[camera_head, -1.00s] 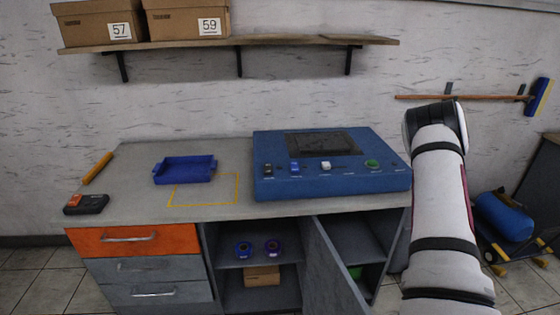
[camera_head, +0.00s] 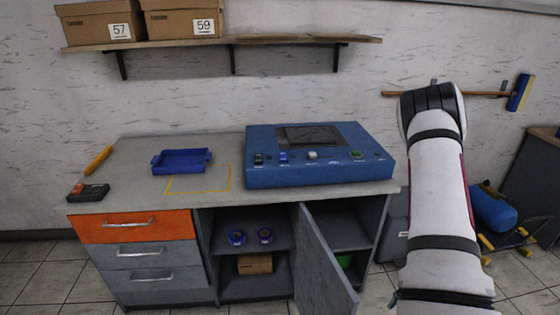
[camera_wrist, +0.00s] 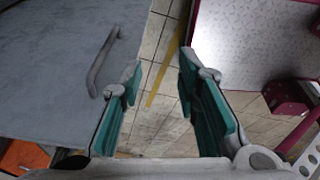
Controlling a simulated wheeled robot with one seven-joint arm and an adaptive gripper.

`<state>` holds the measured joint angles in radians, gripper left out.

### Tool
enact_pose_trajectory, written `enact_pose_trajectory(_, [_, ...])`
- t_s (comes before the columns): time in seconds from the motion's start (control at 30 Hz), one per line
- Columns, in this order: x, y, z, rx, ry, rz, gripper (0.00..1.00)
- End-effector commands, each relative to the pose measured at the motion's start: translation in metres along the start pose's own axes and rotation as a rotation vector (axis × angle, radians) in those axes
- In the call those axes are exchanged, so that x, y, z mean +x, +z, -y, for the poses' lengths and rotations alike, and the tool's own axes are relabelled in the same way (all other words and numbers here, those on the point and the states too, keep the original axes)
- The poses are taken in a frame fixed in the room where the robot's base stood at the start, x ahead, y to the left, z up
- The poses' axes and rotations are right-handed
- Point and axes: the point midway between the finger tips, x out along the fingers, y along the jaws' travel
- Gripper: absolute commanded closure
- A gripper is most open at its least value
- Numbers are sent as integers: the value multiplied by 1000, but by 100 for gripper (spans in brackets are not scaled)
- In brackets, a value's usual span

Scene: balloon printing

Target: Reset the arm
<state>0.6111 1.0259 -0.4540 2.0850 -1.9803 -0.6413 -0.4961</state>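My arm (camera_head: 438,185) rises at the right of the head view, bent at its upper joint, and hides part of the wall and floor behind it. My gripper is outside the head view. In the wrist view my gripper (camera_wrist: 160,78) shows two teal-padded fingers spread apart. Nothing is between them but tiled floor with a yellow line. A grey panel with a handle (camera_wrist: 101,65) is beside the left finger, and I cannot tell if they touch.
The workbench (camera_head: 130,200) carries a blue tray (camera_head: 182,162), a blue machine (camera_head: 318,170) and a dark red-topped device (camera_head: 88,192). One cabinet door (camera_head: 325,265) stands open. A shelf (camera_head: 230,40) holds boxes. A blue cylinder (camera_head: 493,209) lies at the right.

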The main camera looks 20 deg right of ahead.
Motion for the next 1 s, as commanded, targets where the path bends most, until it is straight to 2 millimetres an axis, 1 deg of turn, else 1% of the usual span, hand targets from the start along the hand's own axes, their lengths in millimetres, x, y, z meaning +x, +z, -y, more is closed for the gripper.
enact_pose_trajectory(0.03, [-6,1,-10,8,18,24,70])
enact_pose_trajectory(0.17, [-25,7,-35,43,66,98,70])
enact_pose_trajectory(0.27, [-43,11,-57,81,113,160,70])
enact_pose_trajectory(0.37, [-69,12,-84,130,175,234,70])
enact_pose_trajectory(0.47, [-105,10,-115,203,257,320,70])
enact_pose_trajectory(0.5, [-122,7,-128,241,296,355,70])
enact_pose_trajectory(0.53, [-136,4,-137,271,326,380,70])
enact_pose_trajectory(0.63, [-178,-9,-159,377,420,446,70])
enact_pose_trajectory(0.7, [-207,-22,-170,454,481,478,70])
enact_pose_trajectory(0.77, [-230,-35,-177,523,532,497,70])
enact_pose_trajectory(0.8, [-244,-45,-179,570,563,505,70])
enact_pose_trajectory(0.87, [-265,-60,-181,642,608,510,70])
enact_pose_trajectory(0.9, [-277,-71,-181,690,634,509,70])
enact_pose_trajectory(0.97, [-295,-89,-179,763,671,502,70])
enact_pose_trajectory(1.0, [-305,-102,-176,811,692,493,70])
